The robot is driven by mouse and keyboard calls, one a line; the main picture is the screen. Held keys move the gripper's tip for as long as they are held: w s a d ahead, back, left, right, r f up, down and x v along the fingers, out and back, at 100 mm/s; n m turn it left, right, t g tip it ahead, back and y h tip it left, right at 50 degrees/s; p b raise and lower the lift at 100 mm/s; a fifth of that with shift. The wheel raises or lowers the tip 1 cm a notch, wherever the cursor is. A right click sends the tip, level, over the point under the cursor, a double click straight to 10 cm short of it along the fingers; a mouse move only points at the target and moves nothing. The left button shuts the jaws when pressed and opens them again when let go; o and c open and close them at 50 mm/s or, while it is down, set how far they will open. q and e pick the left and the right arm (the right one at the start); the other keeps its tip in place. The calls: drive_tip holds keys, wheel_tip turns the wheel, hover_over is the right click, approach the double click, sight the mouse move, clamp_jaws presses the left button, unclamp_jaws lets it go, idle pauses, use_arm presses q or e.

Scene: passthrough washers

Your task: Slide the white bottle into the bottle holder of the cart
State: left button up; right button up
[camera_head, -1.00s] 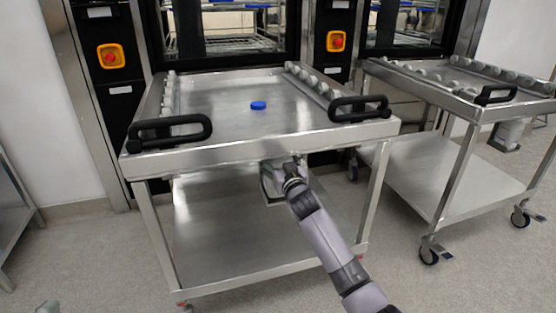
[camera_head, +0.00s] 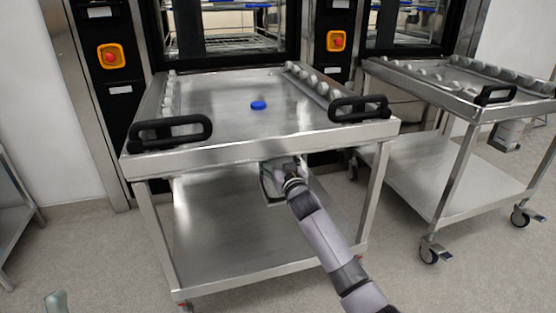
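The near cart (camera_head: 230,156) stands in front of me, with a steel top tray and a lower shelf. A small metal bracket (camera_head: 270,190), which looks like the bottle holder, hangs under its front edge near the middle. My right gripper (camera_head: 282,170) is at this bracket, just under the tray's front edge. Its fingers are hidden, so I cannot tell whether they are open or shut. I cannot clearly make out a white bottle; the gripper and tray edge cover that spot. A grey-green tip at the bottom left, likely my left gripper (camera_head: 56,302), barely shows.
A second cart (camera_head: 440,168) stands to the right. Washers with orange emergency-stop panels (camera_head: 110,57) stand behind. Floor is free at the front left.

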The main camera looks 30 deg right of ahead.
use_arm(q)
drive_tip(key=shift+w+f, duration=0.35)
drive_tip(key=shift+f, duration=0.05)
